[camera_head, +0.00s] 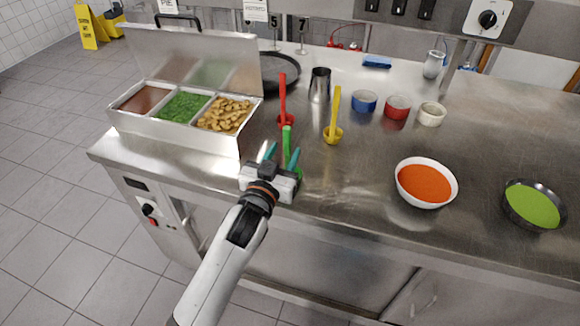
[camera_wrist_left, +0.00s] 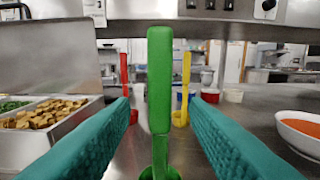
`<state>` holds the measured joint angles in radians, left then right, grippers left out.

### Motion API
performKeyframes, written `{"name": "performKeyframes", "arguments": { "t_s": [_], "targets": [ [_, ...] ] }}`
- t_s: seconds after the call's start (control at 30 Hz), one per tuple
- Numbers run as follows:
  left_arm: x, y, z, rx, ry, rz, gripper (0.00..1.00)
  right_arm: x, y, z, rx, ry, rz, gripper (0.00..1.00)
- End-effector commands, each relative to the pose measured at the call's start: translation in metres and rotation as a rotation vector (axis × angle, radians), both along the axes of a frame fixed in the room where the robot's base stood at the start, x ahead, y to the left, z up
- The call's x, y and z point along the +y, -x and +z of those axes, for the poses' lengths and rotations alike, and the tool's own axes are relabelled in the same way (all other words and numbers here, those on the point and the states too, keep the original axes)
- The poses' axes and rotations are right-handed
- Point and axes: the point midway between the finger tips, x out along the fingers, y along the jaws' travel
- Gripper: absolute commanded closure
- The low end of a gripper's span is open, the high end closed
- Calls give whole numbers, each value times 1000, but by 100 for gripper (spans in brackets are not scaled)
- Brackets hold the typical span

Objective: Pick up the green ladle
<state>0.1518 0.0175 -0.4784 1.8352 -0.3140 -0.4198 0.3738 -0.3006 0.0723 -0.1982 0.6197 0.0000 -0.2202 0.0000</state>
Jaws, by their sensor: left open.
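The green ladle (camera_head: 287,142) stands upright near the front edge of the steel counter, its handle pointing up. My left gripper (camera_head: 280,152) is at the ladle, and its body hides part of the ladle's lower end in the head view. In the left wrist view the green ladle (camera_wrist_left: 160,85) stands in the middle, between the lines of the two teal fingers (camera_wrist_left: 160,130). The fingers are open, with a gap on both sides of the handle. I cannot tell how far ahead of the fingertips the handle is. My right gripper is not in view.
A red ladle (camera_head: 283,100) and a yellow ladle (camera_head: 335,115) stand behind. A steel container (camera_head: 175,134) with food compartments is at the left. A bowl of orange soup (camera_head: 426,183) and a dark bowl of green soup (camera_head: 534,206) are at the right. Small cups stand farther back.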

Motion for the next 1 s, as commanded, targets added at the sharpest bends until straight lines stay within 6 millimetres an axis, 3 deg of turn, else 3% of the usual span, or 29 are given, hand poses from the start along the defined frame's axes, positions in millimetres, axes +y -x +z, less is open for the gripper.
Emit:
{"name": "performKeyframes", "arguments": {
  "t_s": [0.4,0.7,0.73,1.0],
  "targets": [
    [-16,-45,-1,0,0,0,58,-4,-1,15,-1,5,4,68],
    [-18,-49,-2,1,0,0,58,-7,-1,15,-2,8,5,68],
    [-17,-49,-2,1,0,0,60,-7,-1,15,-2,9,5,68],
    [-17,-49,-3,1,0,0,100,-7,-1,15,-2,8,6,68]
  ]
}}
